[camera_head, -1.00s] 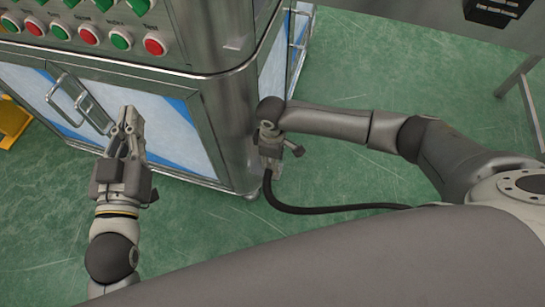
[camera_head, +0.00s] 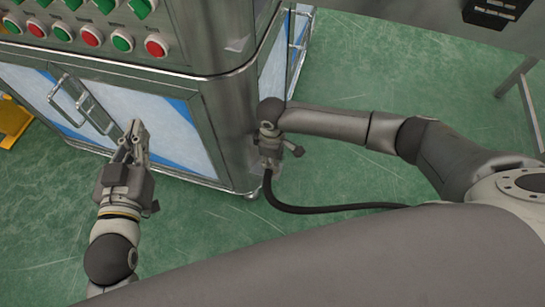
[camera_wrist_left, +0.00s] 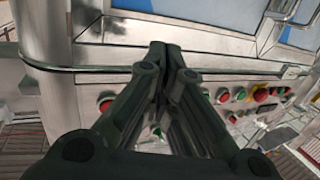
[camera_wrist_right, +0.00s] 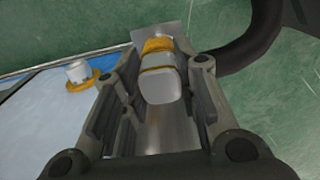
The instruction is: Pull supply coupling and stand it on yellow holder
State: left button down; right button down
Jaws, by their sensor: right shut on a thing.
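My right gripper (camera_head: 272,170) is low beside the cabinet's rounded corner in the head view. In the right wrist view my right gripper (camera_wrist_right: 160,95) is shut on a pale, rounded part with a yellow band, which looks like the supply coupling (camera_wrist_right: 160,82). A black hose (camera_head: 320,209) runs from below this gripper to the right; the hose also shows in the right wrist view (camera_wrist_right: 250,45). My left gripper (camera_head: 136,140) is empty in front of the cabinet doors. Its fingertips meet in the left wrist view (camera_wrist_left: 163,55).
The metal cabinet (camera_head: 228,120) has blue-white doors, handles and several red and green buttons. A yellow object (camera_head: 12,122) is cut off at the left edge. A white cylinder with a yellow ring (camera_wrist_right: 78,74) sits on the blue-white surface.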

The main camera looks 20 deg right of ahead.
pick_arm(q)
jog(key=shift+f, duration=0.1)
dwell(0.7)
pick_arm(e)
jog(key=shift+p, duration=0.35)
pick_arm(q)
jog(key=shift+s+a+f+g+y, duration=0.15)
jog(key=shift+s+f+g, duration=0.1)
jog(key=shift+f+g, duration=0.35)
jog(key=shift+s+a+f+g+y, duration=0.1)
jog(key=shift+s+a+f+g, duration=0.25)
jog(key=shift+f, duration=0.5)
jog(key=shift+s+f+g+y, duration=0.15)
jog(key=shift+f+g, duration=0.4)
jog(key=shift+f, duration=0.15)
jog(key=shift+s+a+f+p, duration=0.1)
jog(key=shift+s+f+p, duration=0.1)
jog(key=shift+f+p, duration=0.15)
pick_arm(e)
jog(key=c, duration=1)
grip_release()
jog(key=shift+c, duration=0.2)
pick_arm(q)
jog(key=shift+a, duration=0.1)
jog(key=shift+f, duration=0.1)
pick_arm(e)
notch_tip(320, 180, up, 12)
